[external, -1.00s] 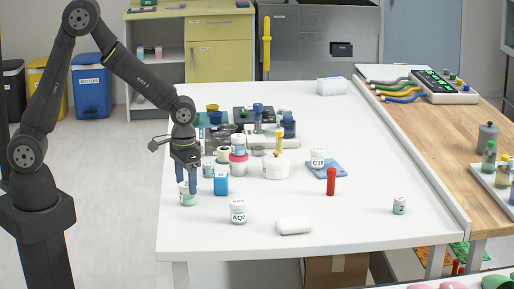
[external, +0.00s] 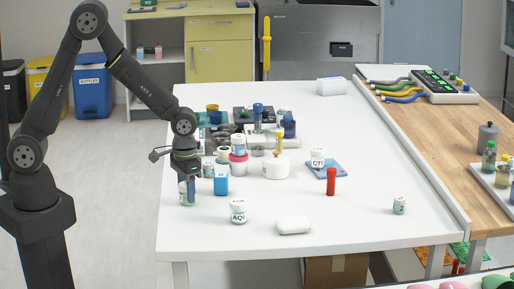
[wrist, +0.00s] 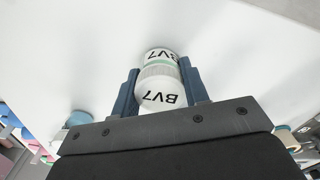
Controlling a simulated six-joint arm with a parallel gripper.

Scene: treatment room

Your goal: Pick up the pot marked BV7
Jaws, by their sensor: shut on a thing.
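The pot marked BV7 (wrist: 161,95) is white with a pale green band; its black lettering shows twice in the wrist view. My gripper (wrist: 160,78) is shut on it, one dark blue finger against each side. In the external view the pot (external: 187,198) is near the table's front left corner, partly hidden by the fingers of my gripper (external: 187,193). The pot looks upright and appears to rest on the table.
The pot marked AQ (external: 238,212) and a white rounded item (external: 293,226) lie further right. Several pots and a crowded tray stand behind.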

